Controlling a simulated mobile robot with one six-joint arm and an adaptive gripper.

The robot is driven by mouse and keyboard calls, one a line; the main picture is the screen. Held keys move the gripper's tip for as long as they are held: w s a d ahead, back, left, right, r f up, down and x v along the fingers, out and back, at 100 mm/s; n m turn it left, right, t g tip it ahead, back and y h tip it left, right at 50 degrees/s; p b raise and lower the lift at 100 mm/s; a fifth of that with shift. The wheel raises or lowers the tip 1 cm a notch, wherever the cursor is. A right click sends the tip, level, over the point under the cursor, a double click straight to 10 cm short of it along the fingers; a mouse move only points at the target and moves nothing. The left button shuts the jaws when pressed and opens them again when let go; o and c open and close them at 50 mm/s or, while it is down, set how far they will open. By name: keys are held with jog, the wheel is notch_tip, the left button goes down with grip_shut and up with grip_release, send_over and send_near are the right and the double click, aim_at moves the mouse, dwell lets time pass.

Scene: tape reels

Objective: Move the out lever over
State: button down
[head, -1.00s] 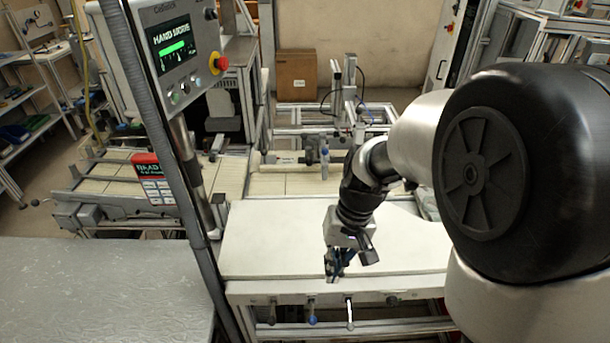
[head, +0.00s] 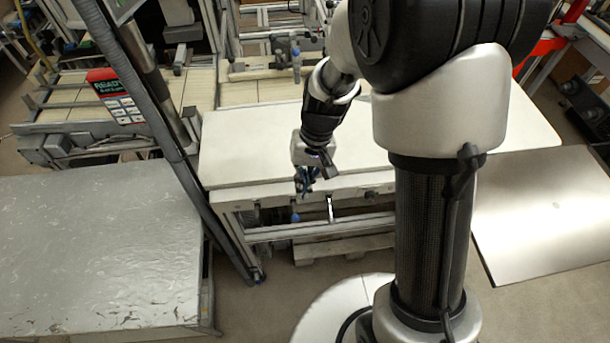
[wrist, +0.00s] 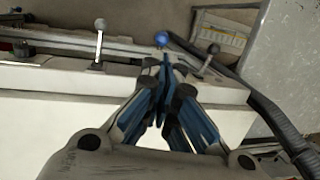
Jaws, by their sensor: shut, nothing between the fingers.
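Several levers stick out along the front of the white table. One has a white handle (head: 330,208); it shows upright, with a pale ball, in the wrist view (wrist: 99,42). Beside it is a blue-knobbed lever (head: 295,217), whose blue ball also shows in the wrist view (wrist: 162,39). I cannot read which is the out lever. My gripper (head: 303,190) is shut and empty at the table's front edge. In the wrist view its fingertips (wrist: 165,66) point toward the blue ball; contact is unclear.
The white tabletop (head: 240,145) is bare. A dark knob (wrist: 22,49) sits farther along the same front. A slanted post with a grey hose (head: 150,115) stands left of the table. A grey-topped bench (head: 90,250) is at the left front.

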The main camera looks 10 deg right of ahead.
aim_at(295, 213)
jog(key=b+x, duration=0.2)
jog(key=x, duration=0.5)
jog(key=shift+a+f, duration=0.1)
jog(key=shift+f, duration=0.2)
jog(key=shift+f, duration=0.15)
